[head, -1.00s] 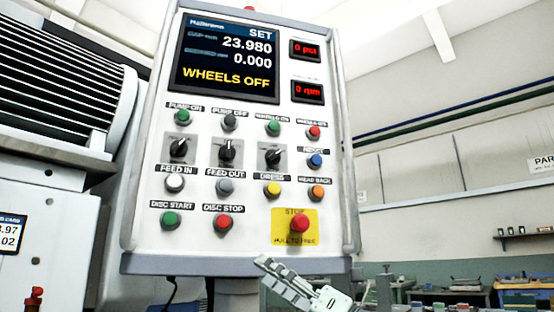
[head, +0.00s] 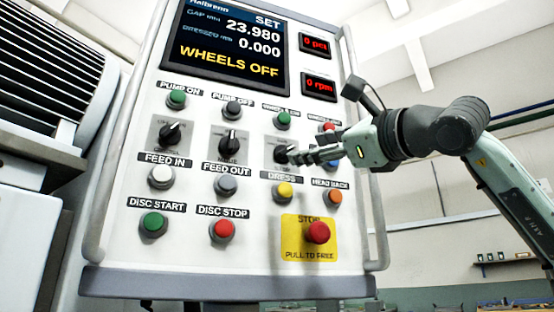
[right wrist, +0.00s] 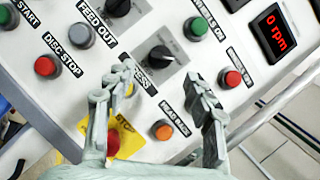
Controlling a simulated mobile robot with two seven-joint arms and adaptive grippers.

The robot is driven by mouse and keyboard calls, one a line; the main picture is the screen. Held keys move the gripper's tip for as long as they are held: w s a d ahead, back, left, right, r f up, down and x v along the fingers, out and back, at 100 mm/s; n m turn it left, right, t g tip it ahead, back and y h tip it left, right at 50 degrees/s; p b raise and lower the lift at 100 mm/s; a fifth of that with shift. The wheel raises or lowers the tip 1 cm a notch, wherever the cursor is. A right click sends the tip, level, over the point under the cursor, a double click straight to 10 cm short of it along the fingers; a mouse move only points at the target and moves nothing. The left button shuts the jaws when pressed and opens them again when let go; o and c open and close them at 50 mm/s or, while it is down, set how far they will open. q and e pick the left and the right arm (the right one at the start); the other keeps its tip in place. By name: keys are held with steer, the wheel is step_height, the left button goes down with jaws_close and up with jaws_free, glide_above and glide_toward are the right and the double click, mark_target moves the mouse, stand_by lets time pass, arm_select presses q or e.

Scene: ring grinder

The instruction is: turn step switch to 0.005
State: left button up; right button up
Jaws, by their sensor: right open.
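The control panel (head: 190,262) carries a row of three black rotary switches: a left one (head: 170,133), a middle one (head: 230,142) and a right one (head: 286,152). Any step scale or 0.005 mark is too small to read. My right gripper (head: 298,155) is at the right switch and partly covers it in the head view. In the right wrist view this switch (right wrist: 160,57) lies ahead, between the two spread fingers of the open gripper (right wrist: 160,74). I cannot tell whether the fingers touch it. My left gripper is not in view.
Push buttons surround the switches, including a yellow one (head: 284,192) and an orange one (head: 334,197) below my right gripper. The red stop button (head: 318,233) sits on a yellow plate. The screen (head: 232,48) reads WHEELS OFF. A tubular rail (head: 372,200) runs along the panel's right side.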

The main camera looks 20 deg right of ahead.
mark_target(287, 150)
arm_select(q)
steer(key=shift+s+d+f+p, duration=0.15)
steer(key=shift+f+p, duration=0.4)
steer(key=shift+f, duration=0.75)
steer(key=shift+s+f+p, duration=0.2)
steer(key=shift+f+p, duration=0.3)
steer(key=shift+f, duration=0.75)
arm_select(e)
steer(key=shift+x, duration=3.55)
steer(key=shift+r, duration=0.1)
steer(key=shift+c, duration=0.5)
steer(key=c, duration=1)
